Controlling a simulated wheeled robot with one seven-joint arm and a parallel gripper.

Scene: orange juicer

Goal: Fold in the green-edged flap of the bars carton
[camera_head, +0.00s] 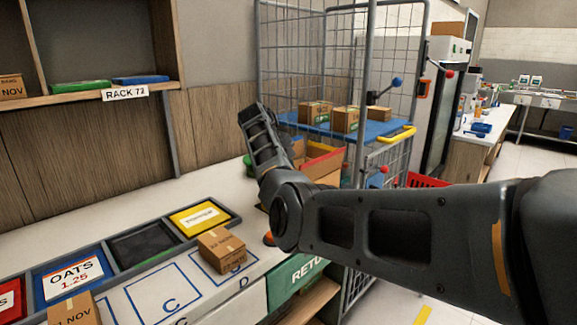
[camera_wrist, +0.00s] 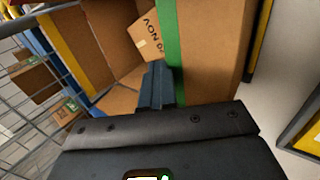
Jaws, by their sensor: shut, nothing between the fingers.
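The open bars carton (camera_head: 322,166) stands at the far end of the counter, partly hidden behind my arm. In the wrist view I look into the carton (camera_wrist: 90,45). The green-edged flap (camera_wrist: 205,50) shows a broad brown face right of its green strip (camera_wrist: 171,45); its exact tilt is hard to tell. My gripper (camera_wrist: 157,78) is shut and empty, its fingertips beside the green strip at the carton's opening. I cannot tell whether they touch it. In the head view the fingers are hidden by my arm.
A small NOV box (camera_wrist: 150,35) lies inside the carton. A wire cage trolley (camera_head: 300,55) holding small boxes stands close behind it. Bins, including yellow (camera_head: 200,217) and OATS (camera_head: 72,277), line the counter. A small box (camera_head: 221,250) sits near square D.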

